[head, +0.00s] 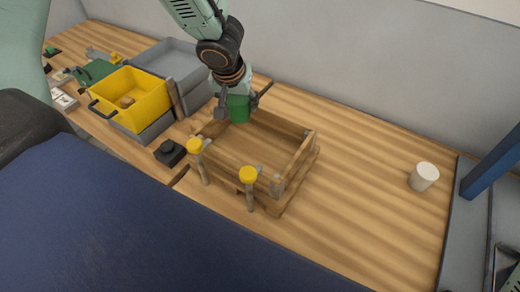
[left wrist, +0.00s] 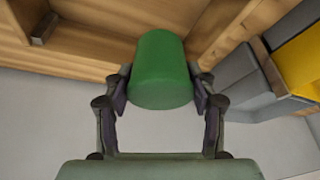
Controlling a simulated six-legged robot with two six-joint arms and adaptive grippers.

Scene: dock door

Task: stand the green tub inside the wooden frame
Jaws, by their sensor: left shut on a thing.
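The green tub (head: 239,108) is held between the two fingers of my left gripper (head: 238,103), at the back left corner of the wooden frame (head: 298,158). The left gripper is shut on the tub. In the left wrist view the tub (left wrist: 162,70) sits between both fingertips, with the frame's wooden walls beyond it. I cannot tell whether the tub's base touches the frame. The frame is an open, low-walled box on the bench, and its visible floor is empty. My right gripper is not in view.
Two yellow-capped posts (head: 248,176) stand at the frame's front side. A yellow bin (head: 135,98) and a grey bin (head: 165,62) are to the left. A black block (head: 170,152) lies near the frame. A white cup (head: 423,177) stands right, with clear bench between.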

